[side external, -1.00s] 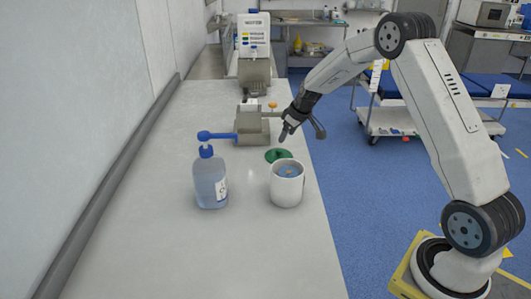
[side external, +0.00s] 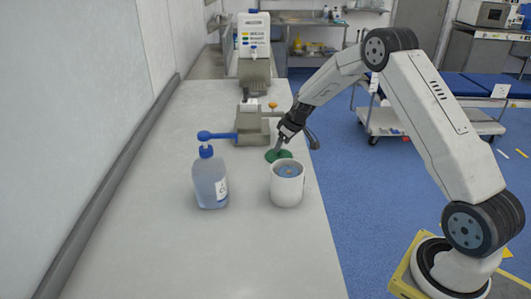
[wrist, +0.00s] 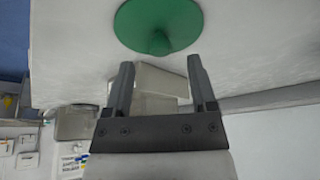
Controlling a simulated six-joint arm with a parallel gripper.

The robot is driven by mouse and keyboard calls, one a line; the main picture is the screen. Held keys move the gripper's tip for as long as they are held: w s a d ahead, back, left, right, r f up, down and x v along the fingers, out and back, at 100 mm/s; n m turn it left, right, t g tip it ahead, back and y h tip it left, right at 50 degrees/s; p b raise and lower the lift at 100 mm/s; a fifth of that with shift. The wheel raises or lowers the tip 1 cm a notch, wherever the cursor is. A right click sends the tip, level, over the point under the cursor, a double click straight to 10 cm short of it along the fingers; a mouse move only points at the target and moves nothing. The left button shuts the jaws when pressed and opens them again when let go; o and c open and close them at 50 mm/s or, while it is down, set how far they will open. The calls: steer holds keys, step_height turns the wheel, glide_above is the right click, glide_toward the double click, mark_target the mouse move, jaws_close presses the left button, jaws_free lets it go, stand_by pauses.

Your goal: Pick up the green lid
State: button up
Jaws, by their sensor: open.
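The green lid (side external: 278,156) is a flat round disc lying on the pale counter just behind the white cup (side external: 287,184). In the wrist view the lid (wrist: 158,24) shows at the top with a small knob in its middle. My gripper (side external: 279,150) is over the lid, with its fingertips close to it. In the wrist view my gripper (wrist: 158,72) is open, the two fingers apart and nothing between them. The knob lies just beyond the fingertips, roughly centred between them. I cannot tell whether the fingers touch the lid.
A clear pump bottle with a blue top (side external: 210,178) stands left of the cup. A grey device (side external: 252,125) stands close behind the lid. A white dispenser (side external: 254,42) is at the far end. The front of the counter (side external: 200,255) is clear.

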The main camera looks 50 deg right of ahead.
mark_target(279, 153)
steer(key=shift+x, duration=1.65)
jaws_close()
